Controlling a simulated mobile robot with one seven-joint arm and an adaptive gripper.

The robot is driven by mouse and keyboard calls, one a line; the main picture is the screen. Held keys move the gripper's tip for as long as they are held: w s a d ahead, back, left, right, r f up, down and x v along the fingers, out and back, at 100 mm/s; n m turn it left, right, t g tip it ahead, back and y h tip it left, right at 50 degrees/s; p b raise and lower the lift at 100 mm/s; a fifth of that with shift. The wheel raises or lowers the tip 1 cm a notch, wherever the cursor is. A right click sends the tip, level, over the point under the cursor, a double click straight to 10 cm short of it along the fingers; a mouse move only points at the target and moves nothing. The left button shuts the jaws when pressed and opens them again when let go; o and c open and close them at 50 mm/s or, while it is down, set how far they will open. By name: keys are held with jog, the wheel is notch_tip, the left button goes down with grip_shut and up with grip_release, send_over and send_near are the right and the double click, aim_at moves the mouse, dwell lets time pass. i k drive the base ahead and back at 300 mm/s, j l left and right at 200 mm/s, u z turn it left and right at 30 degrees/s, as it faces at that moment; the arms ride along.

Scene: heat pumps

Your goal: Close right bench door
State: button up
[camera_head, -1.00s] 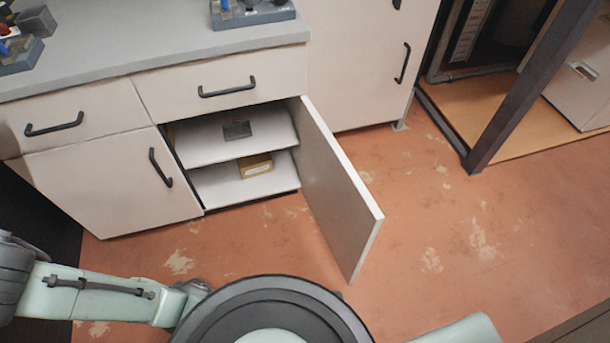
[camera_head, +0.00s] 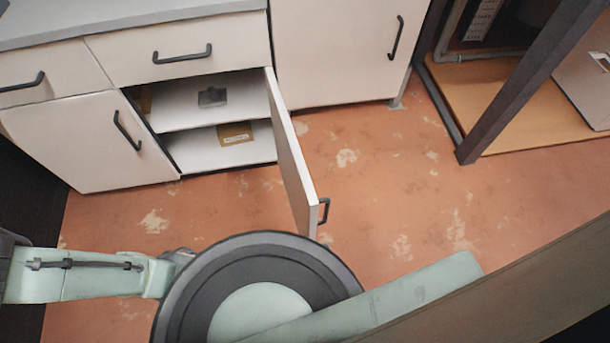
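The right bench door (camera_head: 290,150) is the pale hinged door at the right end of the bench cabinet. It stands open, swung out from the hinge over the floor, and I see it nearly edge-on. Its dark handle (camera_head: 324,210) sits near the free edge on the outer face. The open compartment shows two white shelves (camera_head: 220,144), a dark small object (camera_head: 212,97) on the upper one and a yellow-brown box (camera_head: 235,133) on the lower one. My pale green arm links cross the bottom of the view, below the door. My gripper is not in view.
The left bench door (camera_head: 95,140) and the drawer (camera_head: 180,55) above are shut. A tall pale cabinet (camera_head: 345,50) stands right of the bench. A dark post (camera_head: 520,85) rises farther right. A brown panel (camera_head: 520,285) fills the lower right corner. Orange floor (camera_head: 400,180) is clear right of the door.

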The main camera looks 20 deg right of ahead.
aim_at(304, 202)
jog(key=l+u, duration=0.15)
jog(key=l, duration=0.25)
jog(key=k+l+u, duration=0.1)
jog(key=l, duration=0.35)
jog(key=k+l+u, duration=0.15)
jog(key=l, duration=0.25)
jog(key=k+l+u, duration=0.1)
jog(key=l, duration=0.3)
jog(key=k+l+u, duration=0.15)
jog(key=l, duration=0.2)
